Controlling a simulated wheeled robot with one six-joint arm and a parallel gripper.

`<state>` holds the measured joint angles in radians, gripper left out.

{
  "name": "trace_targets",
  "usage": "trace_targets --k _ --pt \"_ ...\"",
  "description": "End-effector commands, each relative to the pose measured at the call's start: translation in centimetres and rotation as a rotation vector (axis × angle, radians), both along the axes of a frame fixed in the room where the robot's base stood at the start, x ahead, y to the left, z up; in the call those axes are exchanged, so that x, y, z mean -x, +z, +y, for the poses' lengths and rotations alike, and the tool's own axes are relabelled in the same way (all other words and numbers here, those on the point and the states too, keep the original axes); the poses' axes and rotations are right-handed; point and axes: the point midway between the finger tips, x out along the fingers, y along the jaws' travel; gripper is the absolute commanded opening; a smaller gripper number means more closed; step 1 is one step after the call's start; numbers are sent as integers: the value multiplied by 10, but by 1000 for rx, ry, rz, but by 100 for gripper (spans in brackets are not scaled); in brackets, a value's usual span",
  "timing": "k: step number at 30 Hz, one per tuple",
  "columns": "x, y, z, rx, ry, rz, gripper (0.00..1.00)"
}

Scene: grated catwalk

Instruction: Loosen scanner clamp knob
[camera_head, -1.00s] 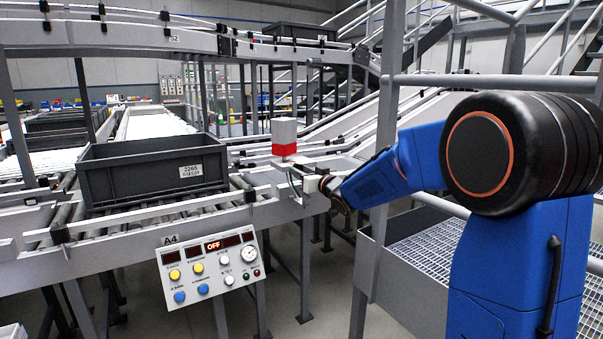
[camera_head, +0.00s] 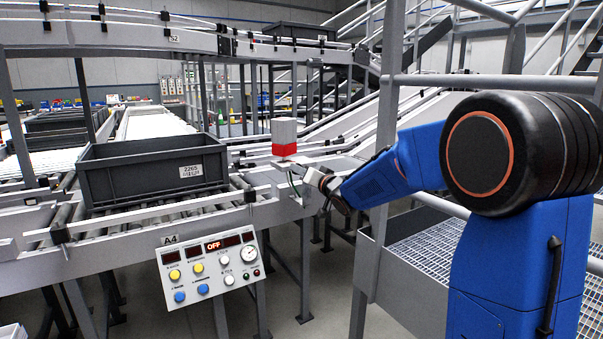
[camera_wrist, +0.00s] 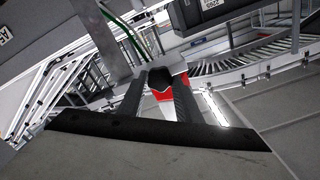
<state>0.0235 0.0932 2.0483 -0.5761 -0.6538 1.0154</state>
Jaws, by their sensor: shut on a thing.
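The scanner (camera_head: 284,137), a grey box with a red lower band, stands upright at the right end of the conveyor in the head view. My gripper (camera_head: 308,178) is just below and right of it there, small and partly hidden by my wrist. In the wrist view a black, faceted clamp knob (camera_wrist: 160,88) sits between the two dark fingers of my gripper (camera_wrist: 160,80). The fingers are shut on the knob. The red and grey part around it also shows there. The clamp's shaft is hidden.
A grey tote (camera_head: 150,170) stands on the roller conveyor. A control panel (camera_head: 210,269) marked A4, reading OFF, hangs from its front edge. A grey railing post (camera_head: 378,170) rises close to my arm. A grated catwalk (camera_head: 430,255) lies at right.

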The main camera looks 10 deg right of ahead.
Motion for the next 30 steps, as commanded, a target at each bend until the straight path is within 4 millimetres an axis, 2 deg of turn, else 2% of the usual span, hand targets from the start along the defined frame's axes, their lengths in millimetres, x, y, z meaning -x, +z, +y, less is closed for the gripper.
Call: trace_targets --k 9,10,12,23,26,30 --pt "0 -3 0 1 -1 5 8" --pt "0 -3 0 1 -1 5 38" --pt "0 -3 0 1 -1 5 49" --pt "4 -1 -1 0 0 1 49" --pt "12 0 -5 1 -1 -1 49" --pt "34 1 -11 2 -1 -1 49"
